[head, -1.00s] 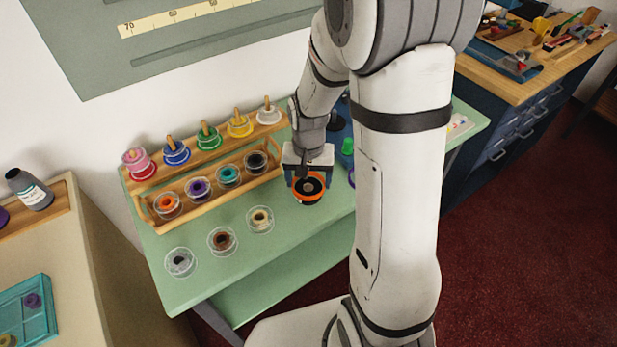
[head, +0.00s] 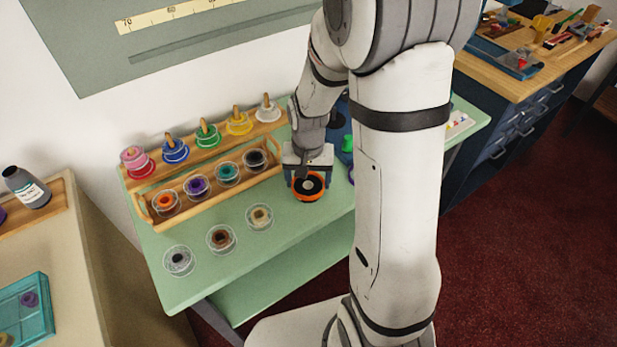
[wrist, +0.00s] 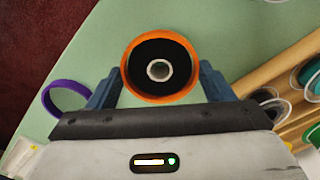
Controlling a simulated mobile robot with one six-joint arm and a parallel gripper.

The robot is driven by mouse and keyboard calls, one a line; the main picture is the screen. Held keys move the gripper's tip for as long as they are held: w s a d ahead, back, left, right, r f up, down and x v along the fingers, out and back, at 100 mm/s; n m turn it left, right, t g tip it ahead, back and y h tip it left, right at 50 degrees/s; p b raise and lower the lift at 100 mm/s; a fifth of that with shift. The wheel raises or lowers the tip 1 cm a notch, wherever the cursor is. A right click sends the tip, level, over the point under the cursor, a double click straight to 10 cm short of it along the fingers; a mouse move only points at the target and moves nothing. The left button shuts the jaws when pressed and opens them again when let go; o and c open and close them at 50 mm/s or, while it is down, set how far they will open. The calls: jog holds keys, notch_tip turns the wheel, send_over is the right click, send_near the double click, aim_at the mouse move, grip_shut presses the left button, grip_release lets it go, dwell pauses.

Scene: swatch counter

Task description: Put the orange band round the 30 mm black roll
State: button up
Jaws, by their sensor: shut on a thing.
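The orange band (wrist: 129,82) encircles the black roll (wrist: 160,50) in the wrist view, with a thin dark gap or wall between them. The roll has a pale, hollow core at its middle. In the head view the orange band (head: 308,199) shows around the lower front of the black roll (head: 302,183) on the green counter. My gripper (wrist: 160,84) is shut on the orange band, one blue-grey finger at each side. It also shows in the head view (head: 307,180), above and behind the roll. Whether the band touches the counter is hidden.
A wooden rack (head: 215,183) with several coloured spools stands left of the roll. Several loose clear-rimmed spools, one brown (head: 222,238), lie in front of it. A purple ring (wrist: 66,97) lies near my finger. The green counter (head: 285,235) is clear in front.

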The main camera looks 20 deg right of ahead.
jog(key=o, duration=1)
jog(key=shift+r, duration=0.15)
notch_tip(320, 180, up, 6)
jog(key=p, duration=0.5)
jog(key=shift+r, duration=0.4)
jog(key=shift+s+r, duration=0.1)
jog(key=shift+r, duration=0.15)
jog(key=s+r+n+t, duration=0.1)
jog(key=s+r, duration=0.3)
jog(key=r, duration=0.1)
jog(key=s+r+n+t, duration=0.1)
jog(key=s+r, duration=0.3)
jog(key=s, duration=0.1)
jog(key=s+r+n, duration=0.2)
jog(key=s+r, duration=0.3)
jog(key=shift+d+r+t, duration=0.15)
jog(key=shift+r+t, duration=0.15)
jog(key=shift+t, duration=0.1)
